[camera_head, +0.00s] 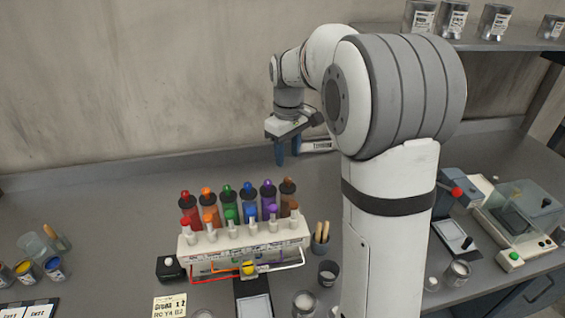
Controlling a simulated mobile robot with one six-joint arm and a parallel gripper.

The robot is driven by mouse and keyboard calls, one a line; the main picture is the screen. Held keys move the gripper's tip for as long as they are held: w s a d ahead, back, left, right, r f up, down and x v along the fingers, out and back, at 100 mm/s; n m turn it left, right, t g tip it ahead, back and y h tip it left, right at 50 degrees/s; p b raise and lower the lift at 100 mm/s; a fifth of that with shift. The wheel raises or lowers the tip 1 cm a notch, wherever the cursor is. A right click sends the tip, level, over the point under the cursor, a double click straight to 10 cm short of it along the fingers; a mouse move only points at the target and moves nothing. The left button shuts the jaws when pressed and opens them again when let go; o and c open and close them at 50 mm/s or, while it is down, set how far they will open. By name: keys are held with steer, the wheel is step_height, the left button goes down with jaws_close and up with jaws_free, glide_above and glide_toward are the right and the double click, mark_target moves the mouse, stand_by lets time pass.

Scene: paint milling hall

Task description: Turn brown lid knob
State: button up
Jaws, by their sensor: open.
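The brown lid knob (289,181) tops the brown canister (288,200), the rightmost in a row of coloured canisters on a white dispenser (246,242). My gripper (287,152) is open and empty. It points down and shows above the brown knob in the picture, apart from it; its exact distance is hard to tell. Two dark blue fingers show, with a gap between them. The brown canister's lower part is hidden behind the dispenser's front row of valves.
The purple canister (268,197) stands close to the left of the brown one. A brush holder (320,238) is at the dispenser's right end. My arm hides part of the bench to the right. The bench behind and left of the row is clear.

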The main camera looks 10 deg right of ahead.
mark_target(288, 178)
steer(key=shift+s+d+f+n, duration=0.15)
steer(key=shift+f+n, duration=0.15)
steer(key=shift+f, duration=0.2)
step_height(288, 178, down, 7)
steer(key=shift+r+p, duration=0.1)
steer(key=shift+p, duration=0.65)
steer(key=shift+c, duration=0.4)
jaws_close()
